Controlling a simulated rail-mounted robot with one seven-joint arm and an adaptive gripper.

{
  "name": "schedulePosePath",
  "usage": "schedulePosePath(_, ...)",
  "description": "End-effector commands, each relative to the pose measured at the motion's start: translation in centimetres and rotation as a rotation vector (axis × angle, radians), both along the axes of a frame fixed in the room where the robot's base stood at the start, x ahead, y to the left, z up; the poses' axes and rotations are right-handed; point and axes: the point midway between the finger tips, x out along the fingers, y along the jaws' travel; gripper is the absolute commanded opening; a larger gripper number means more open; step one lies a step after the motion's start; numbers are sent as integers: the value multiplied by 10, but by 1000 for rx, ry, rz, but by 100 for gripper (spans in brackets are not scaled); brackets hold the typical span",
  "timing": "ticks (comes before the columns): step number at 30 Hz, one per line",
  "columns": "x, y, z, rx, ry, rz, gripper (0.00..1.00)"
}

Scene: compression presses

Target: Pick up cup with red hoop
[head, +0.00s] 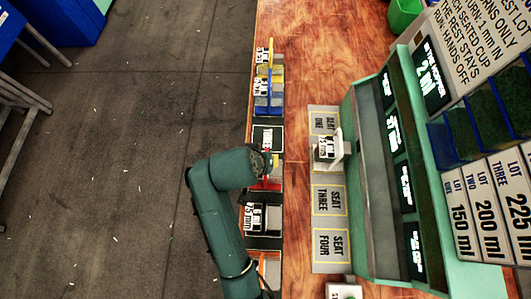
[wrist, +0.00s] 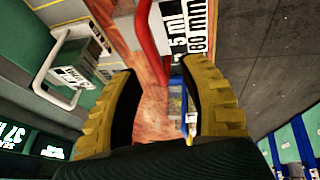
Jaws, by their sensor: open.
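The red hoop (wrist: 149,42) stands at the top of the wrist view, just beyond and between my fingertips. A black-and-white label (wrist: 195,30) reading "5 ml 80 mm" lies beside it; most of the cup's body is out of frame or hidden. My gripper (wrist: 160,70) is open, its two yellow ribbed fingers apart with nothing between them. In the head view a bit of the red hoop (head: 269,184) shows at the bench's left edge beside my arm's end, which hides most of that cup and the gripper.
A white-hooped cup (head: 327,149) sits on the seat strip (head: 330,245) before the green press (head: 367,190). A labelled cup (head: 256,218) stands nearer along the left edge; yellow- and blue-marked cups (head: 268,87) stand farther along. The wood between (head: 295,150) is clear.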

Motion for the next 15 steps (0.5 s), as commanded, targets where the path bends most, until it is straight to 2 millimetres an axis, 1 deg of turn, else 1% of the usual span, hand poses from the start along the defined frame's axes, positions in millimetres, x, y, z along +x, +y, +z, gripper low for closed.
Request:
schedulePosePath(1, 1, -5, -11, 0, 4, -2, 43)
schedulePosePath(3, 6, -7, -21, 0, 2, 0, 43)
schedulePosePath(5, 9, -8, -26, 1, 0, 0, 43)
schedulePosePath(7, 10, -9, -29, 1, 0, 0, 43)
schedulePosePath(13, 10, -8, -29, 1, 0, 0, 43)
schedulePosePath(15, 10, -8, -29, 1, -1, 1, 30)
